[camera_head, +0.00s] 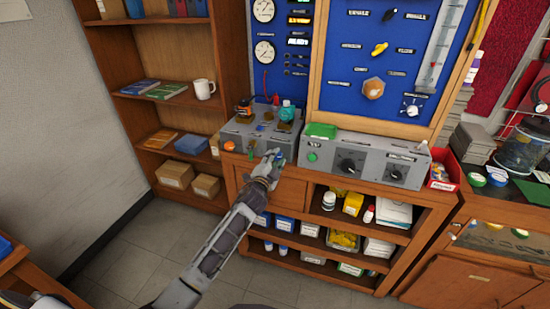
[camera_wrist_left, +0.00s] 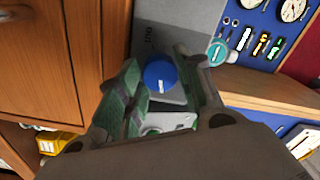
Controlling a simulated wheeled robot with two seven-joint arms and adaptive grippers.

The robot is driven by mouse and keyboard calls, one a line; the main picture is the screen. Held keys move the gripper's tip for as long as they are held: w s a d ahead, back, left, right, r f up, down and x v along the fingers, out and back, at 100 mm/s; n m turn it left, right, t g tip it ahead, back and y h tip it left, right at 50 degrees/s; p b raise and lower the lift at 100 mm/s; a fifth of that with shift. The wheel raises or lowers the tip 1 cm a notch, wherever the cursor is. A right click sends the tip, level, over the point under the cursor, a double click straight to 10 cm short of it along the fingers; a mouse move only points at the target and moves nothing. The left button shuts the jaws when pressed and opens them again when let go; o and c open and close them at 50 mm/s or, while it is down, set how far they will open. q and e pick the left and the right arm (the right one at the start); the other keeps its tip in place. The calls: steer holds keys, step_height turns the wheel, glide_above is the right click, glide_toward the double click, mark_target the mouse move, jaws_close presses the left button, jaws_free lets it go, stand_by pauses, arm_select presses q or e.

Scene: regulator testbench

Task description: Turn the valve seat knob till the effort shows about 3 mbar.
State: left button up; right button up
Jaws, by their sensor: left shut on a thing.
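A blue round knob (camera_wrist_left: 160,75) sits on the front of a grey box (camera_head: 240,135) on the bench; which label it carries I cannot read. My left gripper (camera_head: 277,156) reaches the box's front right. In the left wrist view its green-padded fingers (camera_wrist_left: 162,82) stand on both sides of the blue knob, shut on it. The lit displays (camera_head: 298,20) on the blue panel are too small to read, so I cannot tell the effort value. My right gripper is not in view.
A teal knob (camera_wrist_left: 217,52) stands close to the left gripper. An orange knob (camera_head: 230,146) is at the box's left. A second grey box (camera_head: 330,165) with black dials stands to the right. Shelves with bottles and boxes lie below the bench top.

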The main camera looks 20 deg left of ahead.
arm_select(q)
steer(key=shift+m, duration=0.6)
steer(key=o, duration=1)
steer(key=shift+o, duration=0.2)
steer(key=s, duration=1.2)
steer(key=shift+a, duration=0.2)
stand_by(0.5)
